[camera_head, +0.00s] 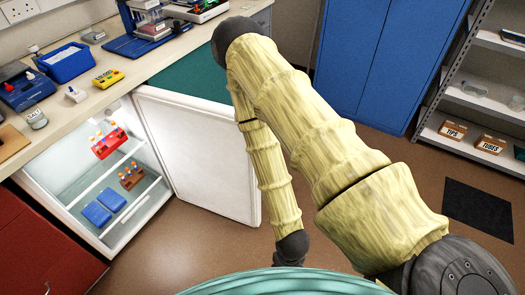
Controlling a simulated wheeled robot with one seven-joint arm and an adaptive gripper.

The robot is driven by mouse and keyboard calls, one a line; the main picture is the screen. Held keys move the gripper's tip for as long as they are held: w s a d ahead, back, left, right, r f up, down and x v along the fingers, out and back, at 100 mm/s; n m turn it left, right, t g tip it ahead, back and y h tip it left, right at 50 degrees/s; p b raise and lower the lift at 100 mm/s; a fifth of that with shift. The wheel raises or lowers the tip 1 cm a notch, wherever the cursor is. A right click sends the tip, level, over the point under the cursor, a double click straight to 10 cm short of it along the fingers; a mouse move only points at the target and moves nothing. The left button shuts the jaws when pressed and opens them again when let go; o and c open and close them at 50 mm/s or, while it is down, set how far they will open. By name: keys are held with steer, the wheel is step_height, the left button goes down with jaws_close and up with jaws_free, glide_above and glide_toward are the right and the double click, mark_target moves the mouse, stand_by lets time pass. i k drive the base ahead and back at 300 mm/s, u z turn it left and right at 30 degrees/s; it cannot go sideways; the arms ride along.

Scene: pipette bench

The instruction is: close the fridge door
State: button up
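The white fridge (75,160) stands under the bench at the left, with its inside in view. Its white door (190,150) is open and swung out to the right of the opening, its inner face showing. My arm comes from the lower right, bends beyond the door, and its forearm hangs down just right of the door's free edge. The dark end of my arm, with my gripper (290,250), is low in the picture near the door's lower right corner. The fingers are hidden behind a teal surface, so opening and contact with the door cannot be seen.
Inside the fridge are a red rack (109,143), a brown rack (131,177) and blue boxes (104,206). The bench (135,70) above holds trays and small items. A blue cabinet (370,60) and grey shelves (470,100) stand at right. Brown floor (190,245) before the fridge looks clear.

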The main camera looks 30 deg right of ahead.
mark_target(199, 144)
steer(key=z, duration=1.7)
steer(key=i, duration=3.25)
steer(key=u, duration=3.7)
